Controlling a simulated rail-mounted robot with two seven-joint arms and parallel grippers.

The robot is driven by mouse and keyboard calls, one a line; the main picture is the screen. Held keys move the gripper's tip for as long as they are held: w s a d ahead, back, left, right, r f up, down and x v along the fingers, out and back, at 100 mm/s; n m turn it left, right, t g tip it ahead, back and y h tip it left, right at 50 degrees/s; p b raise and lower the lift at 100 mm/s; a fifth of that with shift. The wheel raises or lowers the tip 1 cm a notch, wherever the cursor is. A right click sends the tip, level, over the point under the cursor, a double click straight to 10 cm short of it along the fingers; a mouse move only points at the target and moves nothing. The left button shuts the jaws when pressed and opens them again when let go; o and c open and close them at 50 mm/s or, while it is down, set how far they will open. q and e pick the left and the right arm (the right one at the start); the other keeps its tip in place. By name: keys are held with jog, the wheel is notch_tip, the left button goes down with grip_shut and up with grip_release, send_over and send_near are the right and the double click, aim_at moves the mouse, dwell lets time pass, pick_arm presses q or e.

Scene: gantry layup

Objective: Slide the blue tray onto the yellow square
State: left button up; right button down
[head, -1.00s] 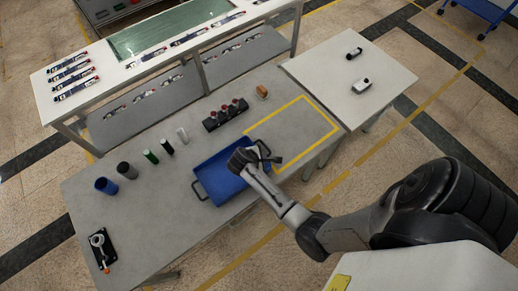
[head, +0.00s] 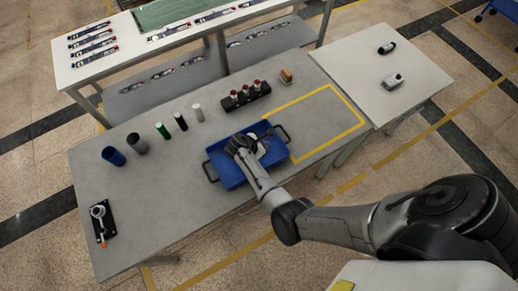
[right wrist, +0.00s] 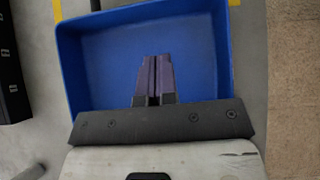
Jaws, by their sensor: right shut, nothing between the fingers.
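The blue tray (head: 226,176) lies on the grey table with a dark handle at its left and right ends. The yellow square (head: 345,99) is an outline on the table to its right. The tray's right end is at the square's left line, and its right handle reaches over that line. My right gripper (head: 246,143) is over the tray and hides part of its inside. In the right wrist view its purple fingers (right wrist: 153,82) are shut with nothing between them, over the tray's floor (right wrist: 195,60); contact cannot be told. My left gripper is not in view.
A dark block with red-topped parts (head: 246,96) stands behind the tray, with a small brown block (head: 286,76) near the square's back corner. A white table (head: 370,70) adjoins at right. The square's inside looks clear.

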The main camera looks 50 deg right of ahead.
aim_at(281, 141)
jog(key=d, duration=0.1)
jog(key=d+f+b, duration=0.1)
jog(key=s+d, duration=0.1)
jog(key=d, duration=0.1)
jog(key=shift+f, duration=0.3)
jog(key=shift+s+d+b, duration=0.25)
jog(key=shift+d+b, duration=0.05)
jog(key=shift+d, duration=0.3)
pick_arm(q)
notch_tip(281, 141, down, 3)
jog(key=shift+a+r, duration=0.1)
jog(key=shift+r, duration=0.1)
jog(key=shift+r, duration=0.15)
pick_arm(e)
jog(key=shift+d+r, duration=0.1)
jog(key=shift+d, duration=0.05)
